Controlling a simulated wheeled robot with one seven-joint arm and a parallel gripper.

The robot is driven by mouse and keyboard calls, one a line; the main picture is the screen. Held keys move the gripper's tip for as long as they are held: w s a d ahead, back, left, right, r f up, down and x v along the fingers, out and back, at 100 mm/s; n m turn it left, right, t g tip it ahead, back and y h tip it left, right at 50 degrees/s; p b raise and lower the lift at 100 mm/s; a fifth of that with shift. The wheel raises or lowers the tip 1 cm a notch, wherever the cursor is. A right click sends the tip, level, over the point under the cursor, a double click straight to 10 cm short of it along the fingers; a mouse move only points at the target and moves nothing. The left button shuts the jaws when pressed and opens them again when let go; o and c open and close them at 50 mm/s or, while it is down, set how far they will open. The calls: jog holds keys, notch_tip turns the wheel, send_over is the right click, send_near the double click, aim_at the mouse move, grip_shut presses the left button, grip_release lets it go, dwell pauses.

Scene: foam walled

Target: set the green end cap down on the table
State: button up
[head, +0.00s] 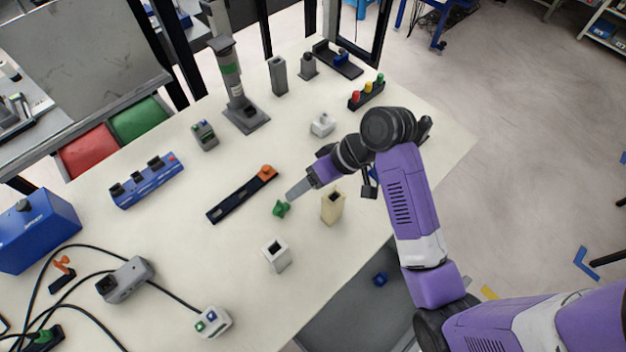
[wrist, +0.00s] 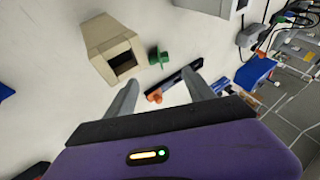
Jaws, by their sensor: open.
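The green end cap (head: 281,209) is on the white table (head: 330,285), just off the tip of my gripper. It also shows in the wrist view (wrist: 158,56), beyond the fingers and beside the beige block. My gripper (head: 300,190) is open and empty; in the wrist view its two grey fingers (wrist: 165,98) stand apart with nothing between them. The green end cap appears apart from both fingers.
A beige hollow block (head: 332,207) stands right of the end cap, and a white hollow block (head: 276,254) stands nearer. A black bar with an orange end (head: 240,195) lies to the left. A grey camera-like box (head: 127,280) with cables is further left.

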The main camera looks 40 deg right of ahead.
jog(key=shift+v, duration=1.35)
